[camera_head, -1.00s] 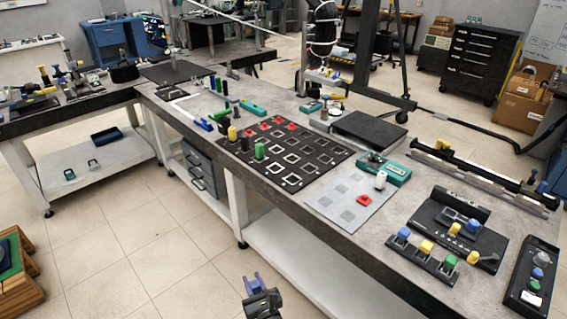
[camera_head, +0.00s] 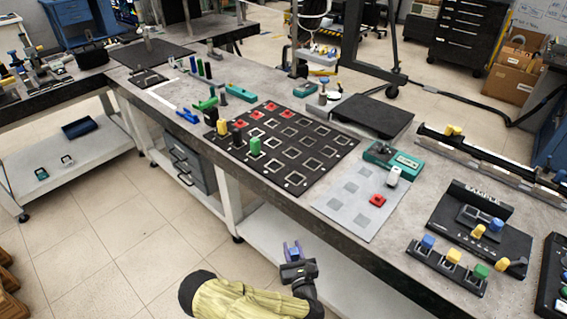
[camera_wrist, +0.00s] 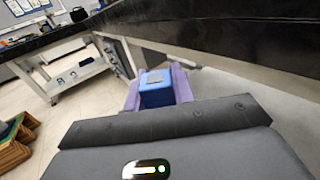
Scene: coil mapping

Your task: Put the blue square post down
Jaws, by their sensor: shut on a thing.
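My gripper (camera_head: 292,250) is at the bottom middle of the head view, in front of the bench's near edge and lower than its top. In the wrist view the blue square post (camera_wrist: 156,88) sits between the two purple fingers, which are shut on it. A lighter grey patch shows on the post's end. In the head view the post is too small to tell apart from the fingers. The black board with white square outlines (camera_head: 283,176) lies on the bench top, beyond my gripper. A green post, a black post and a yellow post stand along its left side.
Red pieces (camera_head: 270,112) sit along the board's far left part. A light grey mat (camera_head: 345,222) with a red piece (camera_head: 377,199) lies right of the board. A row of coloured knobs (camera_head: 453,258) is at the right. The bench's front edge (camera_wrist: 220,45) lies close to my gripper.

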